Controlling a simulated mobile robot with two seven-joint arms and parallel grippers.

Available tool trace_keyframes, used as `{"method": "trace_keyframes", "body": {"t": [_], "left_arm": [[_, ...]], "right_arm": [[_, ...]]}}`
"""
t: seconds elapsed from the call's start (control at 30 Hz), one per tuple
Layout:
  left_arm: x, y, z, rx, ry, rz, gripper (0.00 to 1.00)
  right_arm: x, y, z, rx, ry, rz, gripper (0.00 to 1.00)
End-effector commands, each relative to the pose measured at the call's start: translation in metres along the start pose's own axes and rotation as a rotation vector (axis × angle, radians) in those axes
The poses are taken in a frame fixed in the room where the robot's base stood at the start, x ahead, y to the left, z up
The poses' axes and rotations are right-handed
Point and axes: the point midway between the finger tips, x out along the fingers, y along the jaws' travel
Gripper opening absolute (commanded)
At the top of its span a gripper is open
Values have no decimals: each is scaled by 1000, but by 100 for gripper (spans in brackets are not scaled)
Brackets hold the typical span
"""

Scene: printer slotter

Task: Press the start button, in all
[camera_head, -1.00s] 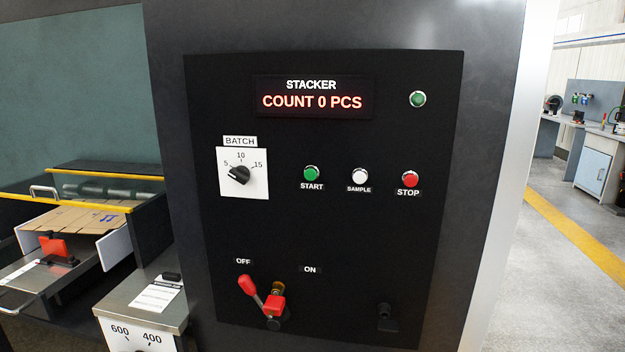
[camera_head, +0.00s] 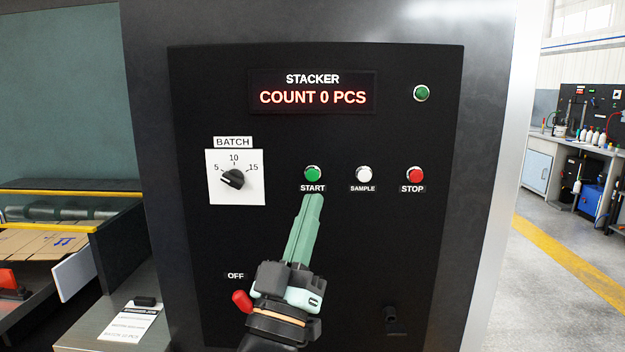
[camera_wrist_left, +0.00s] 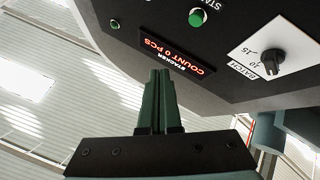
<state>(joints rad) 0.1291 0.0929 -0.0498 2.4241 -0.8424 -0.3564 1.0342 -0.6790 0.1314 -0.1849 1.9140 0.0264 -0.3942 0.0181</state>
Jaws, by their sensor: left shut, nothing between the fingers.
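The green START button (camera_head: 313,174) sits on the black stacker panel (camera_head: 300,130), above its START label. My left gripper (camera_head: 313,197) is shut and empty, its green fingers pointing up at the panel. In the head view its tips end just below the START label; I cannot tell the gap to the panel. The left wrist view shows the closed fingers (camera_wrist_left: 157,75) with the display beyond them, and a green button (camera_wrist_left: 197,18) at the top. My right gripper is not in view.
The white SAMPLE button (camera_head: 363,174) and red STOP button (camera_head: 415,174) are right of START. The BATCH dial (camera_head: 233,179) is left. The display (camera_head: 312,94) reads COUNT 0 PCS. The red switch handle (camera_head: 242,300) is partly hidden behind my arm.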

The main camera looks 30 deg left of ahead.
Motion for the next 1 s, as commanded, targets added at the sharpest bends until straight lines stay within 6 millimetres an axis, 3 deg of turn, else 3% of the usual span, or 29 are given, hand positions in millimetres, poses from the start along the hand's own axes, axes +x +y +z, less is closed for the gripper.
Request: {"method": "trace_keyframes", "body": {"t": [0.53,1.0], "left_arm": [[5,-2,-3,-3,16,0,0],[47,-33,28,-3,17,0,0]], "right_arm": [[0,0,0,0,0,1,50],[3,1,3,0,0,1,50]]}}
